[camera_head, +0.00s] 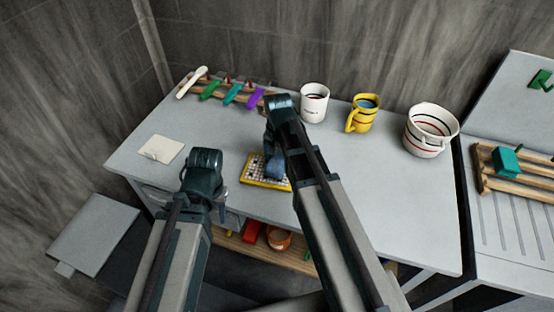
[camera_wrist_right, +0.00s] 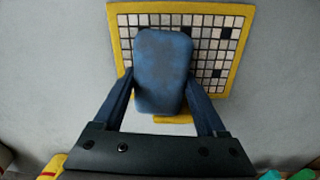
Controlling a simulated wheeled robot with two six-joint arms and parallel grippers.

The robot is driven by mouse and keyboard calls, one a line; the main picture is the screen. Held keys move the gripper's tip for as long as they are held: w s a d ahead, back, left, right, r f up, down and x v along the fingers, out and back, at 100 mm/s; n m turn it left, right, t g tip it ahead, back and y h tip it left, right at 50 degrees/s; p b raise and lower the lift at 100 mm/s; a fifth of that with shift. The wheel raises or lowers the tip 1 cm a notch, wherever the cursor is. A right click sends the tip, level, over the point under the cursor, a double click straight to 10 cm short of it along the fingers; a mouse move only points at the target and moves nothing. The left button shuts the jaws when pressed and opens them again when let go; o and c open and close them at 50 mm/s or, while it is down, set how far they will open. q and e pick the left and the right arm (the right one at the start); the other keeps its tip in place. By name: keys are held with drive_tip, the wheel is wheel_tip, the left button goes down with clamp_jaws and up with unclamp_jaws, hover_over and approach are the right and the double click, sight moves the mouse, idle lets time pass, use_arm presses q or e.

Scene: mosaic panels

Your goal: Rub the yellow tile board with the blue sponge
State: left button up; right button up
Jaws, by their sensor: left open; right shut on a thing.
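The yellow tile board (camera_head: 249,178) lies flat on the grey table. It has a yellow frame with small pale and black tiles, and it also shows in the right wrist view (camera_wrist_right: 225,60). The blue sponge (camera_wrist_right: 163,70) is between the fingers of my right gripper (camera_wrist_right: 163,95), which is shut on it. The sponge overlaps the near part of the board in that view; I cannot tell whether it touches the tiles. In the head view the right arm hides part of the board. My left gripper (camera_head: 222,205) is open and empty at the table's front edge, left of the board.
A white mug (camera_head: 314,103), a yellow mug (camera_head: 363,114) and a striped white bucket (camera_head: 431,130) stand at the back. A wooden rack with coloured tools (camera_head: 222,92) is at the back left. A pale square plate (camera_head: 160,149) lies at left. The table right of my right arm is clear.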

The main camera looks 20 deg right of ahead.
drive_tip(key=shift+s+d+f, duration=0.1)
drive_tip(key=shift+s+d, duration=0.35)
drive_tip(key=shift+d, duration=0.35)
drive_tip(key=shift+s+d, duration=0.45)
drive_tip(key=shift+d, duration=0.3)
drive_tip(key=shift+r+p, duration=0.4)
drive_tip(key=shift+r, duration=0.1)
wheel_tip(320, 180, up, 5)
drive_tip(key=p, duration=0.5)
drive_tip(key=shift+w, duration=0.1)
wheel_tip(320, 180, up, 3)
drive_tip(key=p, duration=0.3)
